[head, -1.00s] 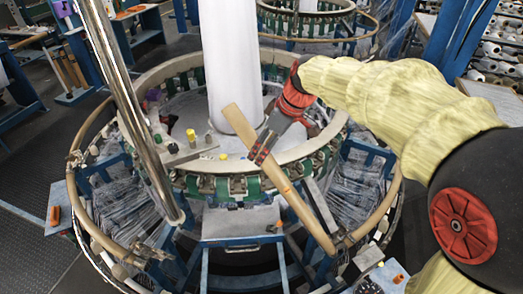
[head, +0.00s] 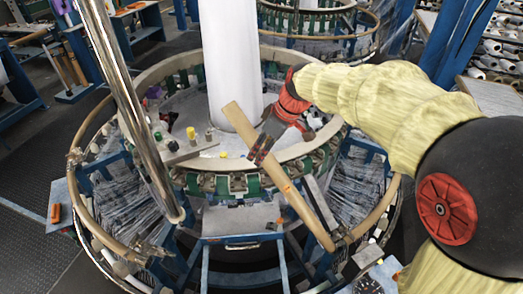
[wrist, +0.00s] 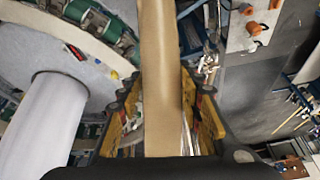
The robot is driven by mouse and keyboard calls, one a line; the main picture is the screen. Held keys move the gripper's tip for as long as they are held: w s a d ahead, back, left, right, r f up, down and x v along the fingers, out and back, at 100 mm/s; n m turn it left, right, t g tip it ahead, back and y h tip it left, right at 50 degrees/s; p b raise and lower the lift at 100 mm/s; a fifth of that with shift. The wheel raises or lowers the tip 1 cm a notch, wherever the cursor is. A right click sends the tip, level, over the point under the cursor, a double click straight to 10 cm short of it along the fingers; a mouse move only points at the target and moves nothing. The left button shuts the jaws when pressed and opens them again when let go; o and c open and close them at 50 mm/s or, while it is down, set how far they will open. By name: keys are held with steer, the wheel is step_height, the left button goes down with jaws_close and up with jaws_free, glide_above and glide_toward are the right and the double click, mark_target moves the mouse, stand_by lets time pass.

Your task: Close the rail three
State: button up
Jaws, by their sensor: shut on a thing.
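The tan wooden rail (head: 292,197) slants up and leftwards across the front of the loom in the head view. Its lower right end is at the outer wooden ring (head: 392,192), near the end of the ring's right part. Its upper end stands free above the inner ring, in front of the white column. My gripper (head: 262,149) is shut on the rail above its middle. In the wrist view the rail (wrist: 160,80) runs between the yellow-padded fingers. The ring's left part (head: 88,130) ends at the front left, leaving a gap at the front.
A chrome post (head: 130,110) stands at the left front. The white column (head: 230,60) rises from the loom's centre. A blue frame (head: 243,240) with a grey plate is below the rail. Dark floor (head: 40,165) is clear at left.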

steer(key=c, duration=0.6)
jaws_close()
steer(key=shift+a, duration=0.1)
